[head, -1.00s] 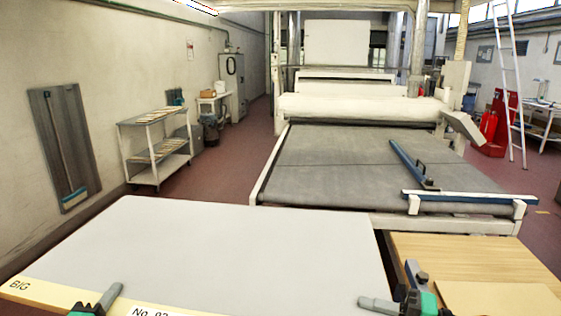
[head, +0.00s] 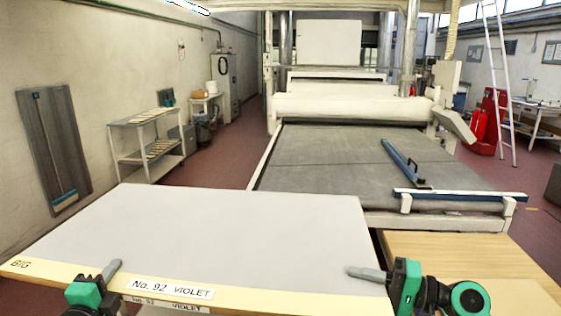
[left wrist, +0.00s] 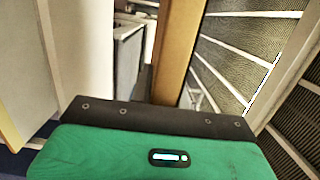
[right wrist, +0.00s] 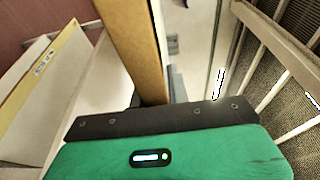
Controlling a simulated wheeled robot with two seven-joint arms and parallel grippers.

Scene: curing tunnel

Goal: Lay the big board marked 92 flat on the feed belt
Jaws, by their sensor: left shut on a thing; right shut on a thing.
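The big board (head: 220,225) is a wide pale grey panel with a yellowish front edge marked BIG and No. 92 VIOLET. It fills the lower left of the head view and looks about level. My left gripper (head: 112,270) is shut on its front edge left of the label. A brown frame edge runs into the jaws in the left wrist view (left wrist: 180,50) and right wrist view (right wrist: 135,45). The grey feed belt (head: 320,160) lies beyond the board; its near left part is hidden.
A blue bar with a black handle (head: 402,162) lies on the belt's right part. A blue-and-white rail (head: 460,196) crosses its near right end. A wooden table (head: 450,250) stands at the lower right. A shelf trolley (head: 147,145) and leaning grey panel (head: 52,145) are left.

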